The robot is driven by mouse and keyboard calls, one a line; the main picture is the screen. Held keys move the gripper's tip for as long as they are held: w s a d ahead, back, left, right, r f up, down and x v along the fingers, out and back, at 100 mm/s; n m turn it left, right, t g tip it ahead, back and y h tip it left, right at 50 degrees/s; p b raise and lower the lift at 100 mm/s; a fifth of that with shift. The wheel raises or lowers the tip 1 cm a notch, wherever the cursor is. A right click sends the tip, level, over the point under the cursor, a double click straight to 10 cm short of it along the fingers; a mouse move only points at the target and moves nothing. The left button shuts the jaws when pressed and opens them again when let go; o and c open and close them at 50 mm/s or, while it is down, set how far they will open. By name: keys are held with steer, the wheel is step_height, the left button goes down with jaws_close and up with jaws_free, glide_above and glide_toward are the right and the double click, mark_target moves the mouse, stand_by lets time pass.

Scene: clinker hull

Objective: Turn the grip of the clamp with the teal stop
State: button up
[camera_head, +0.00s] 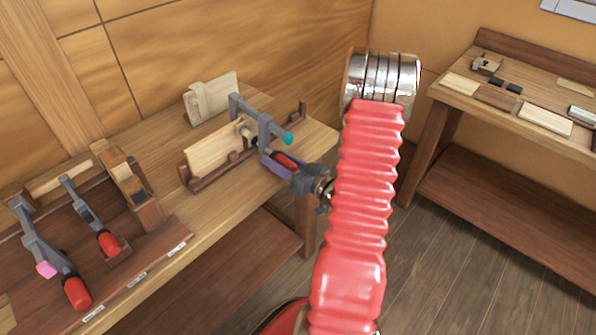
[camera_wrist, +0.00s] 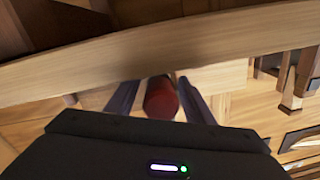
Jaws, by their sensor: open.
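The grey clamp (camera_head: 262,122) with the teal stop (camera_head: 288,138) is set on a pale plank held in a dark wooden stand on the bench. Its red grip (camera_head: 286,161) points toward my arm. My gripper (camera_head: 279,165) is at this grip, with its purple fingers open on either side. In the wrist view the red grip (camera_wrist: 161,98) lies between the two fingers (camera_wrist: 159,82), with narrow gaps showing at both sides. The far side of the grip and any contact there are hidden.
A clamp with a pink stop (camera_head: 46,269) and another red-gripped clamp (camera_head: 85,214) sit in the dark rack at left. The pale plank (camera_head: 212,150) stands close to the fingers. A second bench (camera_head: 455,98) is at right, with clear floor between.

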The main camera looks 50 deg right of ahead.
steer(key=s+d, duration=0.1)
steer(key=s, duration=1.2)
steer(key=shift+s, duration=0.15)
steer(key=shift+f, duration=0.1)
steer(key=n, duration=0.3)
steer(key=shift+a+n+h, duration=0.3)
steer(key=shift+n+h, duration=0.1)
stand_by(0.3)
steer(key=shift+w+a, duration=0.15)
steer(key=shift+w, duration=6.75)
steer(key=shift+c, duration=0.3)
steer(key=c, duration=1)
